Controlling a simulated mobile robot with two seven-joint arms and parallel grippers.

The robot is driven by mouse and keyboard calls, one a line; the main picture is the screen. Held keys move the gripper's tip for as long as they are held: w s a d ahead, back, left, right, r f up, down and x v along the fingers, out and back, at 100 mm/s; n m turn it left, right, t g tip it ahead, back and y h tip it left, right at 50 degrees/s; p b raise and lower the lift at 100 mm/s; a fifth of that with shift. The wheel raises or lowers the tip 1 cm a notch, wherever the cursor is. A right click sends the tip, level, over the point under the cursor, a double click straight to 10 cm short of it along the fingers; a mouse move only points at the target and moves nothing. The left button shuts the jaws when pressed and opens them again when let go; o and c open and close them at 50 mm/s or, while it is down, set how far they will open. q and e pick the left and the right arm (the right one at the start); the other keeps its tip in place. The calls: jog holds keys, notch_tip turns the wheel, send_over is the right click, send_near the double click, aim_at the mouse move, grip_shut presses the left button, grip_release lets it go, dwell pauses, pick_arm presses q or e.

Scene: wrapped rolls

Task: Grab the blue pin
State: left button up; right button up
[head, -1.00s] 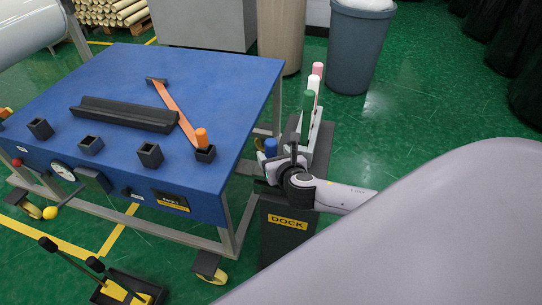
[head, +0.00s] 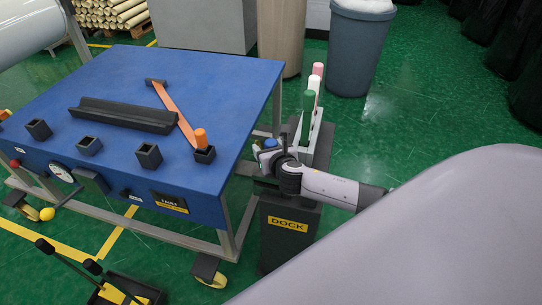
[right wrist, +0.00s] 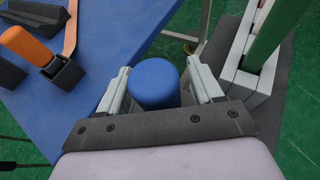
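The blue pin (right wrist: 156,83) shows its round top between the two fingers of my right gripper (right wrist: 158,88) in the right wrist view. The fingers are apart, one on each side, and narrow gaps seem to remain beside the pin. In the head view the blue pin (head: 270,143) is a small blue patch at my right gripper (head: 267,151), at the dock beside the table. The gripper and wrist hide its lower part. My left gripper is not in view.
Green (head: 307,102), white (head: 314,83) and pink (head: 318,69) pins stand behind in the dock rack (head: 288,223). The blue table (head: 190,85) is close on the left, with an orange pin (head: 200,137) in a black holder. A grey bin (head: 358,50) stands behind.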

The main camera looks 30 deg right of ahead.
jog(key=c, duration=1)
jog(key=shift+c, duration=0.3)
jog(key=shift+r, duration=0.2)
